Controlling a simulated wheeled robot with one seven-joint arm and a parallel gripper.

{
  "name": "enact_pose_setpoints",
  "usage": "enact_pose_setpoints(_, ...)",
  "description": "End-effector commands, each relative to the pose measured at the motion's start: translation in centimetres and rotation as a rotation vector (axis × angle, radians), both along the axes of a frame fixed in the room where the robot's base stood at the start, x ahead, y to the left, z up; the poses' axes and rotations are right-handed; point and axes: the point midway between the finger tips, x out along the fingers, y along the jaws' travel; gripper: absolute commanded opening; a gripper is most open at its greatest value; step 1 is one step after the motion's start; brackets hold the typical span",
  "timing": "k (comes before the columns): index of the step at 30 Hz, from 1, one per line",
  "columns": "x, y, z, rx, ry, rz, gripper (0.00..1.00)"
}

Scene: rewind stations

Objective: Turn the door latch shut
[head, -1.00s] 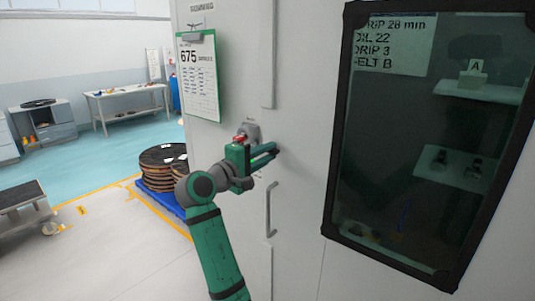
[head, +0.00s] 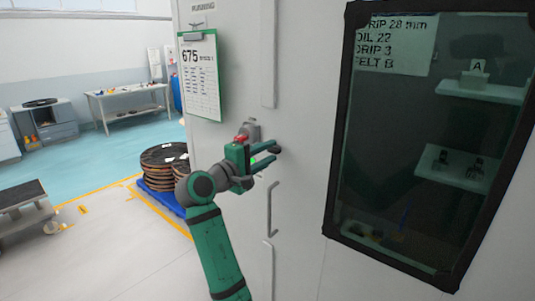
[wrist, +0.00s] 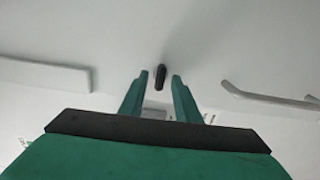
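The door latch (wrist: 160,77) is a small dark lever on the pale cabinet door, seen in the wrist view. It points roughly up and down in that picture, between and slightly beyond my two fingertips. My gripper (wrist: 160,84) is open, with a finger on each side of the latch and a visible gap to each. In the head view my green gripper (head: 276,154) is up at the white door (head: 305,190), with its two fingers spread. I cannot make out the latch in the head view; my gripper hides that area.
A grey pull handle (head: 270,210) is below my gripper, and a vertical bar (head: 268,55) is above. A dark-framed window (head: 333,150) is to the right. A clipboard (head: 200,75) hangs at upper left. Reels (head: 162,168) sit on a blue pallet; open floor is left.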

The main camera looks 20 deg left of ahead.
Motion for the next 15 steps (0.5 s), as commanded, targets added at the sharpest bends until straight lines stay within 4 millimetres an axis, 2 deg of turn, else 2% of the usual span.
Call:
enact_pose_setpoints(5, -1.7, 0.7, 0.0, 0.001, -0.001, 0.002, 0.3)
enact_pose_setpoints(15, -7.6, 2.9, -0.1, 0.0, -0.001, 0.004, 0.3)
